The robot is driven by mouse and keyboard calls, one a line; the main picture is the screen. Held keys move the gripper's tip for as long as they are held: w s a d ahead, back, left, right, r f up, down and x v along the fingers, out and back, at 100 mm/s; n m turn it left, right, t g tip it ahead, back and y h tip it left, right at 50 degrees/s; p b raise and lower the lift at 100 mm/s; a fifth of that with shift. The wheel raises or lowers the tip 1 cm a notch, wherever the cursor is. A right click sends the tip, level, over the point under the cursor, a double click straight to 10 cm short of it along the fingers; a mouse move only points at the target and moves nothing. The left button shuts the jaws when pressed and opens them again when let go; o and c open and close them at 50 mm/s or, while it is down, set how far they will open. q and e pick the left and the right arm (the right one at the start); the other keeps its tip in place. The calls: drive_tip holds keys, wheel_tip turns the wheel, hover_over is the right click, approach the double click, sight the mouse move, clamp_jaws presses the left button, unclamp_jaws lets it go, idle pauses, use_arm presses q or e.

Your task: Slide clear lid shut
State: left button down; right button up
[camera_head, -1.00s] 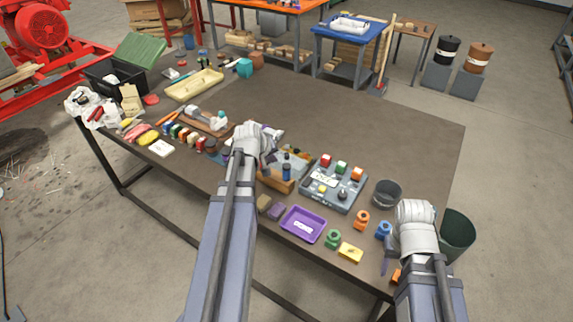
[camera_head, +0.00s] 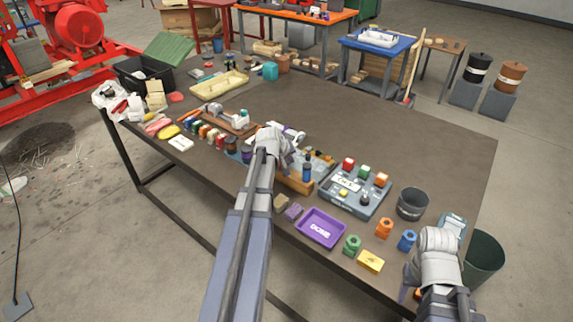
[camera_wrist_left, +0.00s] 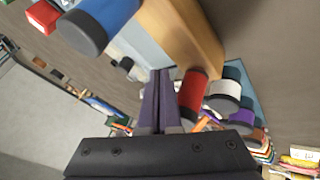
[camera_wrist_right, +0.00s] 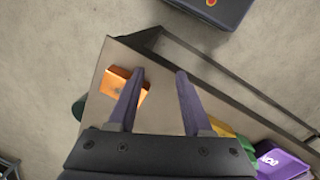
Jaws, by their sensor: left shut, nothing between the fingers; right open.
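A wooden box (camera_head: 298,183) with small items in or on it stands mid-table, partly hidden behind my left gripper (camera_head: 275,142). In the left wrist view its wooden wall (camera_wrist_left: 185,35) and a pale blue-grey surface (camera_wrist_left: 143,38) beside it lie just beyond the fingertips. I cannot make out a clear lid for certain. My left gripper (camera_wrist_left: 160,75) is shut and empty; I cannot tell whether it touches the box. A blue cylinder (camera_wrist_left: 105,18) is near the box. My right gripper (camera_wrist_right: 161,75) is open and empty, by an orange block (camera_wrist_right: 120,90) at the table's right front.
A grey-blue tray (camera_head: 350,205) with coloured blocks, a purple tray (camera_head: 321,227), a dark cup (camera_head: 412,203) and small coloured parts crowd the front right. A wooden rack (camera_head: 225,125) is at left.

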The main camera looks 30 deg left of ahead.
sight(303, 160)
use_arm(q)
drive_tip(key=shift+w+d+f, duration=0.15)
drive_tip(key=shift+w+d, duration=0.2)
drive_tip(key=shift+w, duration=0.35)
drive_tip(key=shift+w+d+f, duration=0.15)
drive_tip(key=shift+w+d, duration=0.15)
drive_tip(key=shift+w, duration=0.35)
drive_tip(key=shift+w+d+f, duration=0.15)
drive_tip(key=shift+w+d, duration=0.2)
drive_tip(key=shift+w, duration=0.35)
use_arm(e)
drive_tip(key=shift+f, duration=0.4)
use_arm(q)
drive_tip(key=w, duration=0.8)
drive_tip(key=shift+d, duration=0.25)
drive_tip(key=shift+s, duration=0.1)
drive_tip(key=shift+r, duration=0.1)
drive_tip(key=shift+s, duration=0.1)
